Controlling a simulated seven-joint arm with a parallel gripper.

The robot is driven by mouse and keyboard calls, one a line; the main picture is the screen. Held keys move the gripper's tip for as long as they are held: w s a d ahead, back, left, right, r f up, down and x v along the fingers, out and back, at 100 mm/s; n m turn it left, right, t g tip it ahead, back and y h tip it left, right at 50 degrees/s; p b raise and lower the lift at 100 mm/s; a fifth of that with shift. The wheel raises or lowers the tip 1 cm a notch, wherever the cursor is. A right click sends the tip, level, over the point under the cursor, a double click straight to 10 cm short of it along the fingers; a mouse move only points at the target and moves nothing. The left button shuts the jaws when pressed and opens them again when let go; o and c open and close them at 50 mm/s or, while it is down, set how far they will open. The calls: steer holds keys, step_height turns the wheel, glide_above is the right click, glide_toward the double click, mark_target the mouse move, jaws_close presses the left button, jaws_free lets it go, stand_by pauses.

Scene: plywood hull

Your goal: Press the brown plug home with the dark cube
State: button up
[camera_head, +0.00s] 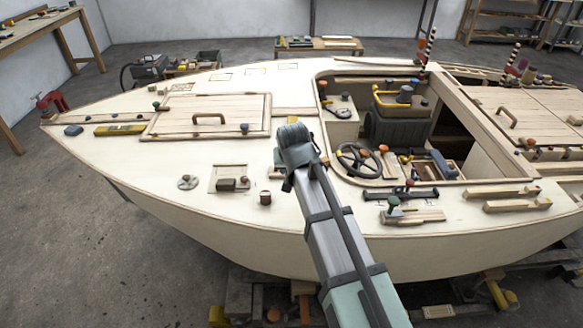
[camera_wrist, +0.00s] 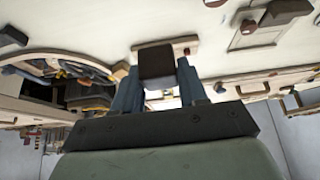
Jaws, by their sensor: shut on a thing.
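A dark brown cube (camera_wrist: 157,64) sits between the two blue-grey fingers of my gripper (camera_wrist: 160,82) in the wrist view, and the fingers are shut on it. In the head view my arm's end covers the cube. A small brown plug (camera_head: 265,198) stands upright on the pale deck, left of my arm in the head view. It also shows at the top edge of the wrist view (camera_wrist: 215,3), partly cut off. It is apart from the cube. I cannot tell how deep the plug sits.
A wooden plate (camera_head: 228,171) with dark blocks lies left of the plug. A small wooden strip (camera_wrist: 187,43) lies behind the cube. A steering wheel (camera_head: 358,160) and the open cockpit are right of my arm. The deck near the plug is mostly clear.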

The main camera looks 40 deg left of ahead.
steer(key=w+a, duration=0.1)
steer(key=w, duration=0.2)
steer(key=w+a+f, duration=0.1)
steer(key=w+a, duration=0.1)
steer(key=w, duration=0.2)
steer(key=w+a, duration=0.2)
steer(key=w, duration=0.2)
steer(key=shift+w+a+f, duration=0.15)
steer(key=shift+a+f, duration=0.05)
steer(key=shift+f, duration=0.15)
steer(key=shift+f, duration=2.55)
steer(key=shift+d+f, duration=0.1)
steer(key=shift+f, duration=0.8)
steer(key=shift+r, duration=2.3)
